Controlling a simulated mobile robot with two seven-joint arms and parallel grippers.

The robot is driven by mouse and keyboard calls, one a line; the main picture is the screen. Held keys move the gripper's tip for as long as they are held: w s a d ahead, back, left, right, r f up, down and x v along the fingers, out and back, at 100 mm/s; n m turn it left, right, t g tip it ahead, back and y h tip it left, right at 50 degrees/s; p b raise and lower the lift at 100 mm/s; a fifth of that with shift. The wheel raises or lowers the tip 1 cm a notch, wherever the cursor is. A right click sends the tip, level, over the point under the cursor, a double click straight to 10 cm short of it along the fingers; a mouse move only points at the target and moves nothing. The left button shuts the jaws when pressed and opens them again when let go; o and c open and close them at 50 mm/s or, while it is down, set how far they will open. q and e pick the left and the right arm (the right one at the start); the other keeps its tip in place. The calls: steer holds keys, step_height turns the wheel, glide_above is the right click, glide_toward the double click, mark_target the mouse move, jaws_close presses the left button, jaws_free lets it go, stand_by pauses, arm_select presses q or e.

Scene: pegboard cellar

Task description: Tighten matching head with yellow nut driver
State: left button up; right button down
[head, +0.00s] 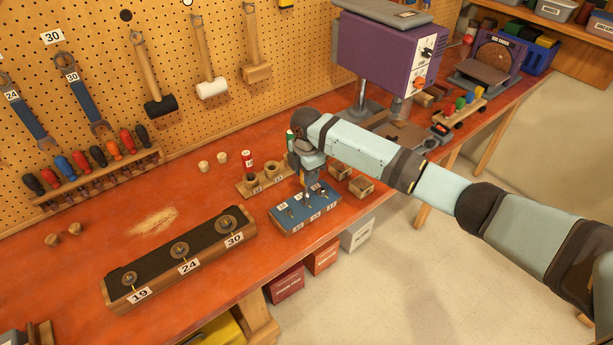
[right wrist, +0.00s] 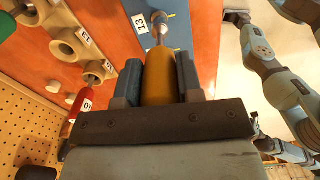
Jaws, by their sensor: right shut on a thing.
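My right gripper (head: 307,172) is shut on the yellow nut driver (right wrist: 158,78); in the right wrist view its fingers (right wrist: 158,80) press both sides of the yellow handle. The driver's metal shaft points down at the blue block (head: 290,220), close to a label reading 13 in the right wrist view. I cannot tell whether its tip touches a head. Several small metal heads stand on the blue block, partly hidden by the gripper. A red driver (head: 248,162) stands in the wooden holder (head: 250,190), and a green driver (head: 290,141) shows behind the gripper.
A long wooden tray (head: 150,292) with fittings labelled 19, 24 and 30 lies to the left. Small wooden boxes (head: 362,189) sit right of the blue block. A purple machine (head: 375,55) stands behind. The red bench top between tray and pegboard is mostly clear.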

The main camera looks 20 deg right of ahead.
steer(key=shift+r, duration=2.8)
steer(key=c, duration=1.5)
jaws_free()
jaws_close()
